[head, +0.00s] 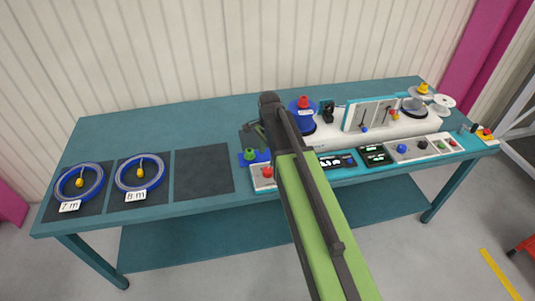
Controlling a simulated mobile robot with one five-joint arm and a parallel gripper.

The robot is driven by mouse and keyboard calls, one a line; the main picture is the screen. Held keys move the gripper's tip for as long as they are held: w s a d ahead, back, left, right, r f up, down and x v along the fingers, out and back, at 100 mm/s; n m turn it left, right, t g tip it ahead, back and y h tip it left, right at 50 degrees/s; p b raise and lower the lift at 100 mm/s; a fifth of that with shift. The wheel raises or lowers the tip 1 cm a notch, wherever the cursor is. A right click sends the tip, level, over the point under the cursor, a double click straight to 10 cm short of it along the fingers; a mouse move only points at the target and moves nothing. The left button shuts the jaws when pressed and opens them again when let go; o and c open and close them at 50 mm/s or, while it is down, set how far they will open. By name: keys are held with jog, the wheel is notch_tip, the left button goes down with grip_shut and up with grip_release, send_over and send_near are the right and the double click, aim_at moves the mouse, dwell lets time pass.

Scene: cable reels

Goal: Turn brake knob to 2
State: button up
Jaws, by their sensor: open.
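The control panel (412,149) lies along the front right of the teal bench. It bears a blue knob (401,148), a black knob (422,144) and small green and red buttons. Which knob is the brake knob, and where it points, is too small to tell. My gripper (254,134) is at the far end of my green and dark arm, above the bench left of the panel. It appears open and empty, small and partly hidden by the arm. It is well apart from the knobs.
A winding machine (385,127) with a blue reel (303,121) stands behind the panel. Dark displays (375,154) lie left of the knobs. A red button (267,172) sits near my arm. Coils marked 7 m (79,184) and 8 m (140,174) lie left; one dark mat (204,172) is bare.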

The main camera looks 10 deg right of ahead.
notch_tip(320, 180, up, 8)
jog(key=p, duration=0.6)
jog(key=shift+s+r+p, duration=0.15)
jog(key=shift+p, duration=0.15)
jog(key=s+f+n+b, duration=0.3)
jog(key=s+n, duration=0.4)
jog(key=s+f+n+b, duration=0.3)
jog(key=s+n, duration=0.3)
jog(key=s, duration=0.1)
jog(key=shift+n, duration=0.4)
jog(key=shift+a, duration=0.1)
